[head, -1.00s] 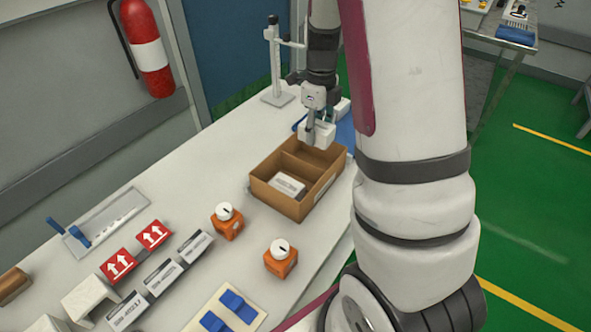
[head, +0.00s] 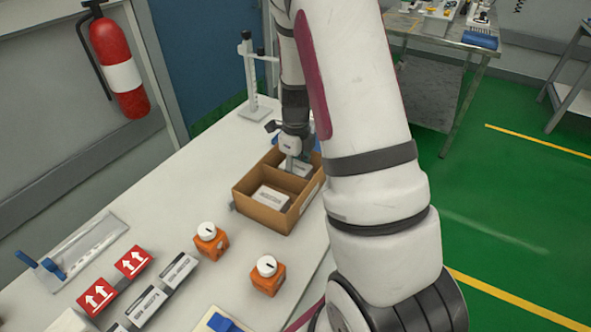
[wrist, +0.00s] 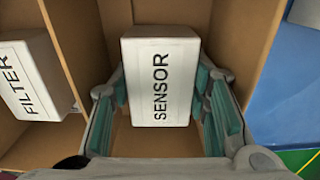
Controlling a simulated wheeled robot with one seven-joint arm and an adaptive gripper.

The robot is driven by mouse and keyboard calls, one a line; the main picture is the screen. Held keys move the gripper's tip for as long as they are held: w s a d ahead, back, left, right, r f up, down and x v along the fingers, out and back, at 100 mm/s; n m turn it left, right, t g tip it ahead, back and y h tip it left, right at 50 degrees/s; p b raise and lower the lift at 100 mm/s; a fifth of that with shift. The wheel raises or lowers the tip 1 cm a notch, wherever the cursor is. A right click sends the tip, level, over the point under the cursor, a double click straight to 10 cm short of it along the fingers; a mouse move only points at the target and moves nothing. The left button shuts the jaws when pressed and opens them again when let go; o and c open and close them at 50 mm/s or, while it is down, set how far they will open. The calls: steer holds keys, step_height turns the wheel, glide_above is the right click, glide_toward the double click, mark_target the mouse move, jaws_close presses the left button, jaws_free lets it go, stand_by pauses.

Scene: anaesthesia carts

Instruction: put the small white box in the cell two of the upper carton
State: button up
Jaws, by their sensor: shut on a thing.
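The small white box (wrist: 160,80), marked SENSOR, is between the teal-padded fingers of my gripper (wrist: 163,108) in the wrist view. My gripper (head: 291,160) is shut on it, inside the far compartment of the brown carton (head: 262,213) in the head view. Carton walls stand around the box, and the cell floor shows below it in the wrist view. Whether the box touches the floor, I cannot tell. Another white box (head: 271,197), marked FILTER in the wrist view (wrist: 30,80), lies in the near compartment, across the divider.
Red-and-white boxes (head: 134,262) and white boxes stand at the lower left. A stand (head: 250,80) rises behind the carton.

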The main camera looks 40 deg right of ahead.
mark_target(296, 167)
steer(key=o, duration=1.3)
steer(key=s+a+r+n+p, duration=0.1)
steer(key=a+r+n, duration=0.2)
steer(key=r, duration=0.6)
steer(key=s+a+r+n, duration=0.1)
steer(key=a+r+n, duration=0.2)
steer(key=r, duration=0.6)
steer(key=s+a+r+n+t, duration=0.1)
steer(key=s+a+r+n, duration=0.2)
steer(key=s+n, duration=0.3)
steer(key=s+a+r+n+t, duration=0.1)
steer(key=s+a+r+n, duration=0.2)
steer(key=s+a+n, duration=0.3)
steer(key=s+a+r+n+t, duration=0.1)
steer(key=s+a+r+n, duration=0.2)
steer(key=s+n, duration=0.5)
steer(key=shift+s+a+n, duration=0.1)
steer(key=shift+a+n, duration=0.2)
steer(key=shift+n, duration=0.7)
steer(key=shift+s+a+n, duration=0.1)
steer(key=shift+a+n, duration=0.15)
steer(key=shift+n, duration=0.75)
steer(key=shift+a+n, duration=0.3)
steer(key=shift+n, duration=0.7)
